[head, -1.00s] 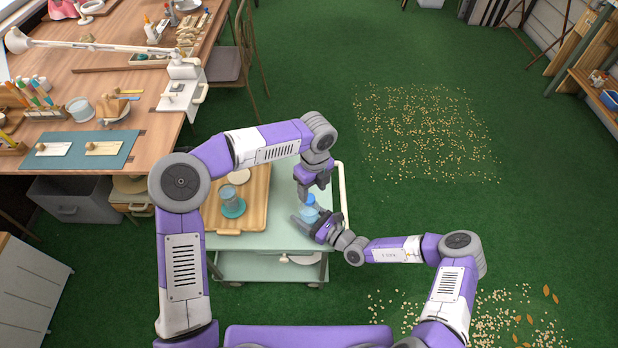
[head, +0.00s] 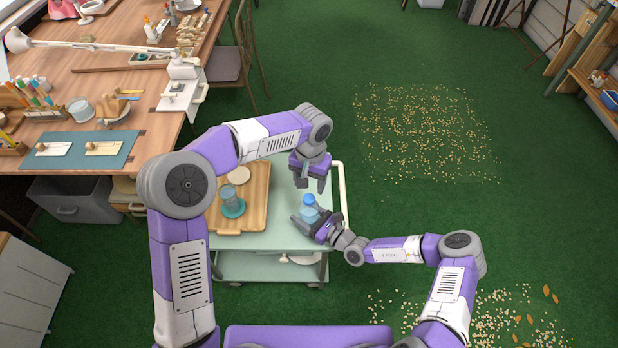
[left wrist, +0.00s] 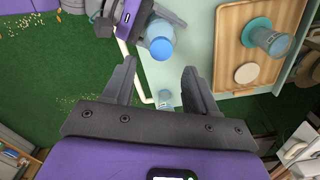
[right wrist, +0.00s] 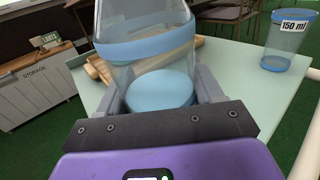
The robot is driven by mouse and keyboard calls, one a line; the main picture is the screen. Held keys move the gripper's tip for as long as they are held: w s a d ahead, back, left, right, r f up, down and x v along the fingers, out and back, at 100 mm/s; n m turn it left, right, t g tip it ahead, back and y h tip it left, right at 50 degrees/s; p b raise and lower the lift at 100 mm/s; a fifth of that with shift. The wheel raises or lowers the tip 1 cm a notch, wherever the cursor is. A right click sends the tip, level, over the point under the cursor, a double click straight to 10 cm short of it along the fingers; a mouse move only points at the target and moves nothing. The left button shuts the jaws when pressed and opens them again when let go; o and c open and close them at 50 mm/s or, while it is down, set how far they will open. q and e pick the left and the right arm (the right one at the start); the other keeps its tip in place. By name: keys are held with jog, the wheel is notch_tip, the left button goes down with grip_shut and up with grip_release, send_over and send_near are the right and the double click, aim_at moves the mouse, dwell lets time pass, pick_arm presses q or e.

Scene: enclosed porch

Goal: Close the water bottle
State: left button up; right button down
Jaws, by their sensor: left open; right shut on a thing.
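The clear water bottle (head: 309,212) with blue parts stands upright near the right side of the green cart. My right gripper (head: 308,221) is shut around its body. In the right wrist view the clear bottle body (right wrist: 150,75) with a blue band fills the space between the fingers; its top is out of frame. A blue cap (head: 308,199) shows on top of the bottle, also in the left wrist view (left wrist: 161,47); I cannot tell how tightly it sits. My left gripper (head: 311,187) is open and empty above the bottle, apart from it.
A clear cup marked 150 ml (right wrist: 290,42) stands on the cart near the bottle. The cart has a white handle (head: 341,190) at right.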

aim_at(309, 198)
pick_arm(q)
jog(key=n, duration=0.4)
jog(key=shift+w+a+r, duration=0.1)
jog(key=shift+w+r, duration=0.05)
jog(key=shift+r, duration=0.2)
jog(key=shift+f, duration=0.1)
jog(key=shift+f, duration=3.9)
jog(key=shift+c, duration=0.3)
grip_shut()
jog(key=m, duration=1.1)
jog(key=shift+o, duration=0.6)
grip_release()
